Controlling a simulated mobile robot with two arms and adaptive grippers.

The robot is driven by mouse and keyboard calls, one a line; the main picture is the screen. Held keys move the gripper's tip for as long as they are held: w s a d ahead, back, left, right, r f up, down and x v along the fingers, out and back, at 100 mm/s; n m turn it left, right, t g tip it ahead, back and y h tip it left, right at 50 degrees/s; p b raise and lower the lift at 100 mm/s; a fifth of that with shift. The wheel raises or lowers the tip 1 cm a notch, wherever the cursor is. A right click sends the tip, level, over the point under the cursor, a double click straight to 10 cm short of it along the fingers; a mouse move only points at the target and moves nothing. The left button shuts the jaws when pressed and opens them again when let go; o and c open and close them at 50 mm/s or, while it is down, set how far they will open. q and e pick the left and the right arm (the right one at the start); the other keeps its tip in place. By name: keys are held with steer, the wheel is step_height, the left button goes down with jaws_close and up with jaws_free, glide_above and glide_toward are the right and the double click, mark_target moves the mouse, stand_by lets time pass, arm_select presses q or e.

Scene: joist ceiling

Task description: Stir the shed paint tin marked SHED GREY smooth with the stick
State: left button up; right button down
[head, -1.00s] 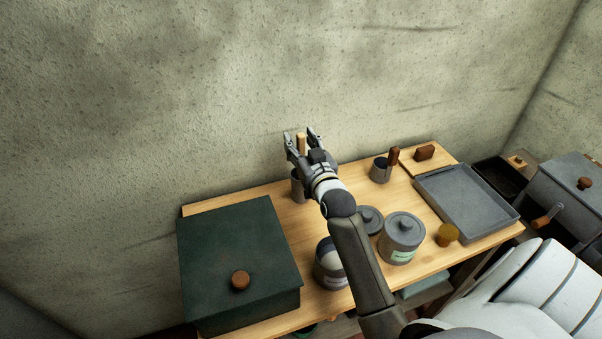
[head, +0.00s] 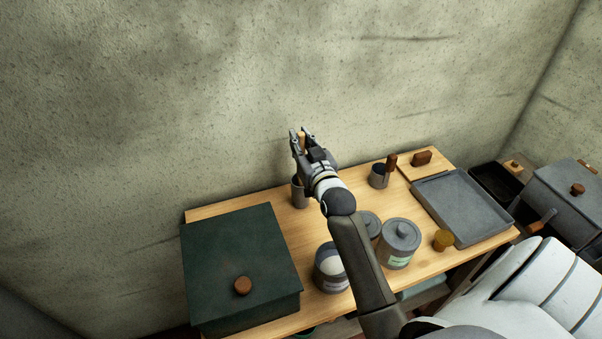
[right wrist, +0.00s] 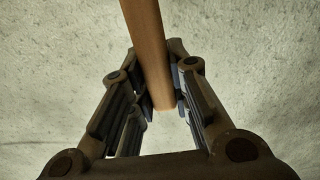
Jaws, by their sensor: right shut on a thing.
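My right gripper (head: 301,133) is over the back of the bench, its fingers shut on a pale wooden stick (head: 302,143). In the right wrist view the stick (right wrist: 148,50) runs up between the finger pads. Just below the gripper stands a grey metal pot (head: 298,193); whether the stick's lower end is inside it is hidden. An open tin (head: 332,284) with pale and dark paint stands beside the green box; its label is too small to read. A lidded tin (head: 398,257) with a greenish label stands to its right. My left gripper is out of view.
A dark green box (head: 240,255) fills the bench's left end. Another lidded tin (head: 369,221) is partly behind my arm. A small pot (head: 378,178) with a brown-handled tool, a grey tray (head: 460,205) and a yellowish-brown cup (head: 443,240) are on the right.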

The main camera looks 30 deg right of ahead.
steer(key=shift+r+p, duration=3.5)
steer(key=shift+r, duration=0.5)
steer(key=shift+f, duration=0.15)
